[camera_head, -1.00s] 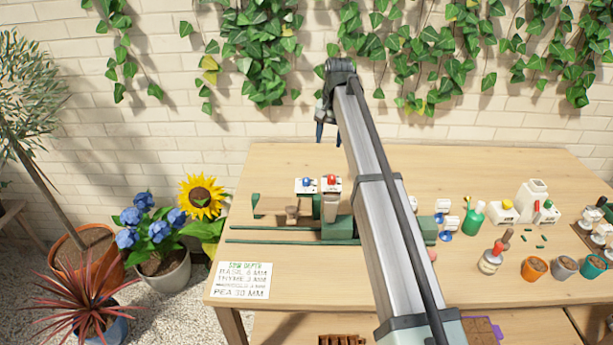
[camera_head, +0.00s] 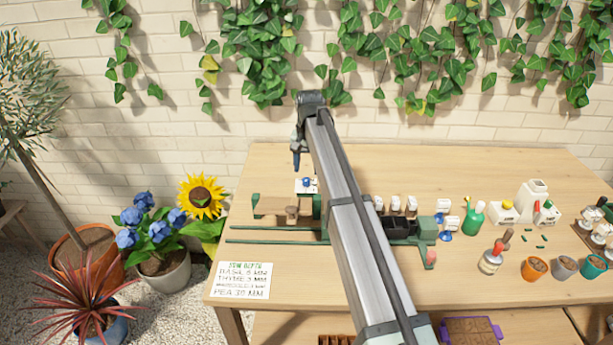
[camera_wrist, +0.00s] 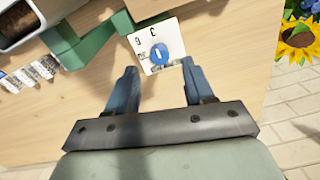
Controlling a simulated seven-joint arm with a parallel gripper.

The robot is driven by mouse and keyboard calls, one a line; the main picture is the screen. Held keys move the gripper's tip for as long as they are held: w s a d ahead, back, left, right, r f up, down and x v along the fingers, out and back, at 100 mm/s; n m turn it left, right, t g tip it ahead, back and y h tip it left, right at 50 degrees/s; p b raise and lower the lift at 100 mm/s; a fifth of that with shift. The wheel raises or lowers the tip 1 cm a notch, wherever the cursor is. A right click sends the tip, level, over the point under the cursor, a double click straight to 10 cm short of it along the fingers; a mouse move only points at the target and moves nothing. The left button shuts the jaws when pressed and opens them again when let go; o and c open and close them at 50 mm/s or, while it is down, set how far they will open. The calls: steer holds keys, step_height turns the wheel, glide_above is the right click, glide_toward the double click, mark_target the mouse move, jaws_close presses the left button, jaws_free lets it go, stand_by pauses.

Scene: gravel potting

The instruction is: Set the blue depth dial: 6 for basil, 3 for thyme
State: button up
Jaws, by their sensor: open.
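The blue depth dial (camera_head: 308,183) sits on a white plate on the bench, near the left end of the green frame. In the wrist view the dial (camera_wrist: 159,54) has a pale pointer mark, and its plate shows a 6 and a 3 among its marks; I cannot tell the setting. My gripper (camera_wrist: 159,67) is open and empty, its blue fingers apart on either side of the line to the dial, not closed on it. In the head view my gripper (camera_head: 297,158) hangs above the dial. A sow depth card (camera_head: 242,280) lists basil 6 mm and thyme 3 mm.
The bench front centre is partly behind my arm.

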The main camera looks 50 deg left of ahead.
mark_target(307, 179)
steer(key=shift+f, duration=2.1)
steer(key=shift+c, duration=0.3)
jaws_close()
